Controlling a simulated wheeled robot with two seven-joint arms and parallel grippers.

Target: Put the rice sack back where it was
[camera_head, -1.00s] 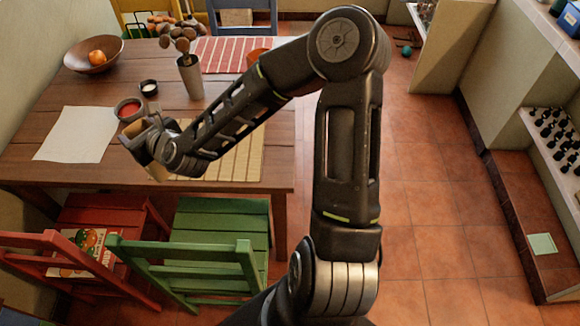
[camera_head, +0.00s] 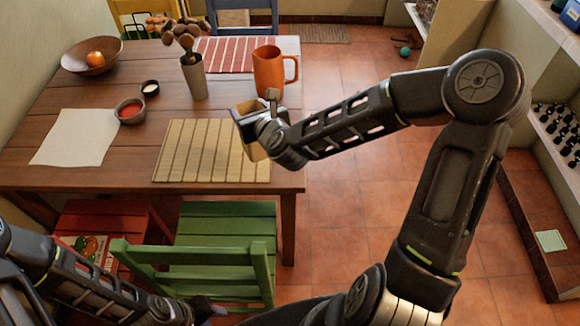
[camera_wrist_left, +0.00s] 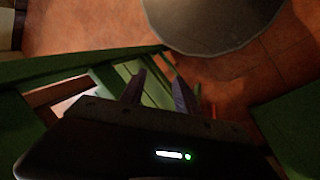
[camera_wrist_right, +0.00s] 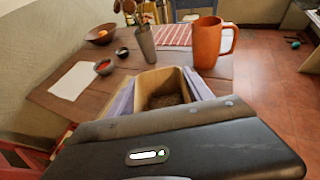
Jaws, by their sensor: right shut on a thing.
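A tan, open-topped container (camera_head: 246,112) with brown contents is in my right gripper (camera_head: 262,128), held above the table's right part, near the slatted mat. In the right wrist view the container (camera_wrist_right: 157,77) sits upright between the two fingers. I cannot tell whether this is the rice sack. A printed white pack (camera_head: 92,250) with a red and green picture lies at the red chair, partly hidden by my left arm. My left gripper (camera_head: 205,309) is low beside the green chair. In the left wrist view its fingers (camera_wrist_left: 158,88) are apart with nothing between them.
The table (camera_head: 85,92) holds an orange mug (camera_head: 268,72), vase (camera_head: 196,78), red-filled bowl (camera_head: 130,112), small dark cup (camera_head: 150,88), white paper (camera_head: 76,137), slatted mat (camera_head: 213,150) and fruit bowl (camera_head: 75,62). A green chair (camera_head: 230,230) stands in front. Floor right of the table is open.

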